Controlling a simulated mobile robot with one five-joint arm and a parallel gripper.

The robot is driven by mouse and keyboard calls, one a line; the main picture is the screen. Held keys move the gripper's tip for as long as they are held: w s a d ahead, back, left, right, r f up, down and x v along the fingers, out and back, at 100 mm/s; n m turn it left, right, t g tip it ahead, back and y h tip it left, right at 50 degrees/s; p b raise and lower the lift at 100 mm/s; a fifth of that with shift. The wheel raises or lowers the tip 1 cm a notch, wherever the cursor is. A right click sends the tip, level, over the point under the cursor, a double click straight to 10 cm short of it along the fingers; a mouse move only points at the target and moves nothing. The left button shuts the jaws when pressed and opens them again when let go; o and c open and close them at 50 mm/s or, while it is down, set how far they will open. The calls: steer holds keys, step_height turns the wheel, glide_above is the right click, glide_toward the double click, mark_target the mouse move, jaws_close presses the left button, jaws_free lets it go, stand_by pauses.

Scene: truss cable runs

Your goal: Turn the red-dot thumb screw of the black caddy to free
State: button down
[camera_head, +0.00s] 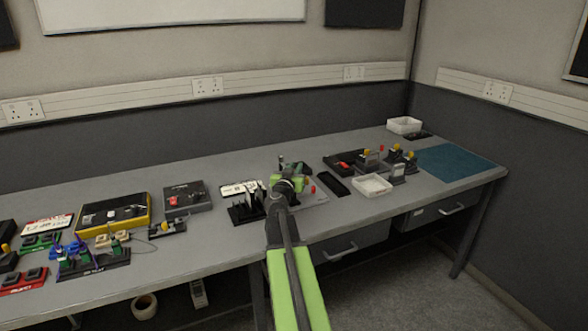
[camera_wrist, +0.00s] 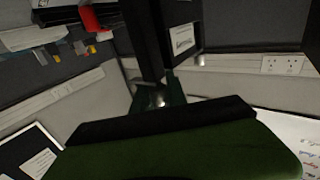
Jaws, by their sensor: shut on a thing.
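My gripper (camera_head: 289,176), green and black, is low over the bench at its middle. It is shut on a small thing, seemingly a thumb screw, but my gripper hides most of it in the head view. In the wrist view a small shiny part (camera_wrist: 160,98) shows at the dark fingers, in front of a black upright part (camera_wrist: 145,40). No red dot can be made out on it. A black slotted holder (camera_head: 246,209) stands just left of my gripper. I cannot tell which black piece is the caddy. A red knob (camera_head: 312,189) shows just right of my gripper.
A grey case (camera_head: 187,197), a yellow-edged case (camera_head: 114,213) and several coloured fixtures crowd the left. The blue mat (camera_head: 455,162) is clear.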

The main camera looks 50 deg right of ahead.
steer(key=shift+s+m+g+h, duration=0.1)
steer(key=shift+m+g+h, duration=0.3)
steer(key=shift+m+g, duration=0.3)
steer(key=shift+s+d+g, duration=0.1)
steer(key=shift+g, duration=0.3)
steer(key=c, duration=1.3)
jaws_free()
